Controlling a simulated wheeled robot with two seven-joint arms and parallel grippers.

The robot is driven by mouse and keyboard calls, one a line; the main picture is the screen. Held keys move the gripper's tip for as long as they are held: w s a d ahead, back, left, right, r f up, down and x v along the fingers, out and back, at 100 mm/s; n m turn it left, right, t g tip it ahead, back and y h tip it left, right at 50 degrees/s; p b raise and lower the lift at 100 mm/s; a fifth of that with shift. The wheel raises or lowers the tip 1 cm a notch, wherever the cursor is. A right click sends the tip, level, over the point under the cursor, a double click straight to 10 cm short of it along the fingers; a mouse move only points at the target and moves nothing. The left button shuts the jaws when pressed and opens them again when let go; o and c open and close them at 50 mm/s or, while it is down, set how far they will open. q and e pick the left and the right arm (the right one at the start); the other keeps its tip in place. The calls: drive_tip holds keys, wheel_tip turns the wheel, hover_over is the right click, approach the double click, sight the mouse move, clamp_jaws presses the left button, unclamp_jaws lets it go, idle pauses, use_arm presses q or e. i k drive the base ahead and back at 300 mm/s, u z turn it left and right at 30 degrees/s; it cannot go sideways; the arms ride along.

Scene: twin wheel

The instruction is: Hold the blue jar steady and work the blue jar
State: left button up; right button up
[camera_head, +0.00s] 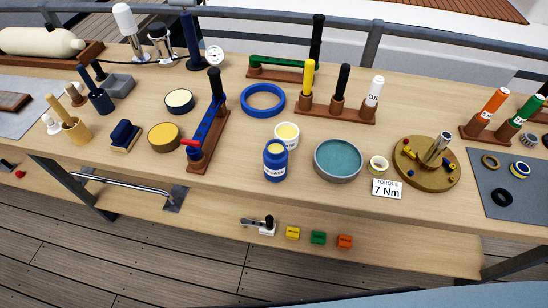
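The blue jar (275,166) stands upright near the front middle of the workbench in the head view. It has a white label, too small to read surely, and a yellow top; I cannot tell whether that is a lid or its contents. A pale round container with a yellow top (287,132) stands just behind it and is partly hidden by it. Neither of my grippers shows in this view, and nothing is seen touching the jar.
A teal-filled round dish (338,160) stands right of the jar. A wooden rack with a blue-handled tool (208,125) stands to its left. A blue ring (263,99) lies behind. A "7 Nm" card (387,188) and brass turntable (426,165) are farther right.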

sight(275, 153)
drive_tip(key=u, duration=2.5)
drive_tip(key=i, duration=2.45)
drive_tip(key=z, duration=3.5)
